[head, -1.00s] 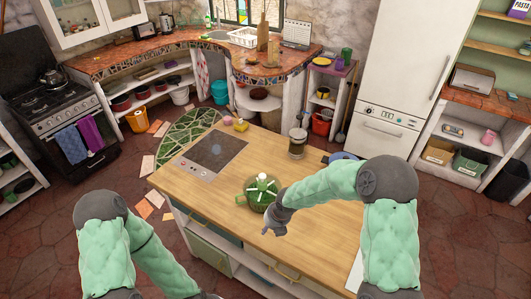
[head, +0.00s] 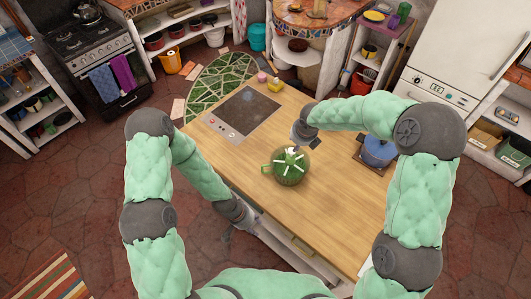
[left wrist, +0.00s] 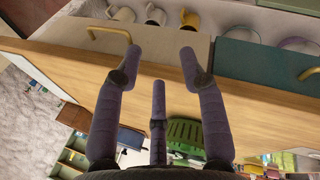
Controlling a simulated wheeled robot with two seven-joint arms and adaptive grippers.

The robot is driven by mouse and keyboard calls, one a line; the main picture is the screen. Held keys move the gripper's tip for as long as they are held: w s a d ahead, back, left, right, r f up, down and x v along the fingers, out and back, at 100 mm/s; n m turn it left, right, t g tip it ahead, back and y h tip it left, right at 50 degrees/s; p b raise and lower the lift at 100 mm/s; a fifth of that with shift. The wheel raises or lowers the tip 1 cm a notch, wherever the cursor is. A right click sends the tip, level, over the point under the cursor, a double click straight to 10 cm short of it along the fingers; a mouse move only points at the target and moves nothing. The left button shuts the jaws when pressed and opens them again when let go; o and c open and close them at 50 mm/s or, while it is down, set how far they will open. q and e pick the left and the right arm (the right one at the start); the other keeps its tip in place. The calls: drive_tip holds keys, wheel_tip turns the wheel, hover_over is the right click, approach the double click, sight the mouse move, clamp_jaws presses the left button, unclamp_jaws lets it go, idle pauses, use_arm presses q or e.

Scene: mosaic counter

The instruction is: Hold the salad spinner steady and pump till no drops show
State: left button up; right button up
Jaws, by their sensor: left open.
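The green salad spinner (head: 291,176) with a white pump top (head: 291,158) stands upright on the wooden island counter (head: 335,215). Its green handle points left. My left gripper (head: 252,224) is low at the island's front edge, nearer than the spinner. In the left wrist view its fingers (left wrist: 160,58) are spread and empty, facing the island's front. Drops cannot be made out.
A cooktop (head: 242,111) lies at the island's far left, with a yellow item (head: 274,85) behind it. A blue pot (head: 379,150) stands to the right. The counter in front of the spinner is clear. Drawer handles (left wrist: 108,32) protrude from the island's front.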

sight(262, 166)
use_arm(q)
drive_tip(key=w+m, duration=0.3)
drive_tip(key=w, duration=0.2)
drive_tip(key=w+r+m+y, duration=0.1)
drive_tip(key=w+m, duration=0.2)
drive_tip(key=w, duration=0.2)
drive_tip(key=w+d+m, duration=0.1)
drive_tip(key=w+m, duration=0.2)
drive_tip(key=w, duration=0.3)
drive_tip(key=shift+d+r+y, duration=0.1)
drive_tip(key=shift+r+y, duration=0.1)
drive_tip(key=shift+y, duration=0.1)
drive_tip(key=w+r+m, duration=0.2)
drive_tip(key=w, duration=0.1)
drive_tip(key=w+r+m+y, duration=0.1)
drive_tip(key=w+r+m, duration=0.1)
drive_tip(key=w, duration=0.1)
drive_tip(key=w+r+m+y, duration=0.1)
drive_tip(key=w+r+m, duration=0.1)
drive_tip(key=w+m, duration=0.1)
drive_tip(key=shift+w+r, duration=0.3)
drive_tip(key=shift+w, duration=0.25)
drive_tip(key=shift+w+r+m+y, duration=0.25)
drive_tip(key=shift+m+y, duration=0.05)
drive_tip(key=shift+m, duration=0.1)
wheel_tip(262, 166, down, 11)
drive_tip(key=shift+r, duration=0.2)
use_arm(e)
drive_tip(key=shift+w+f, duration=0.1)
drive_tip(key=shift+w, duration=0.15)
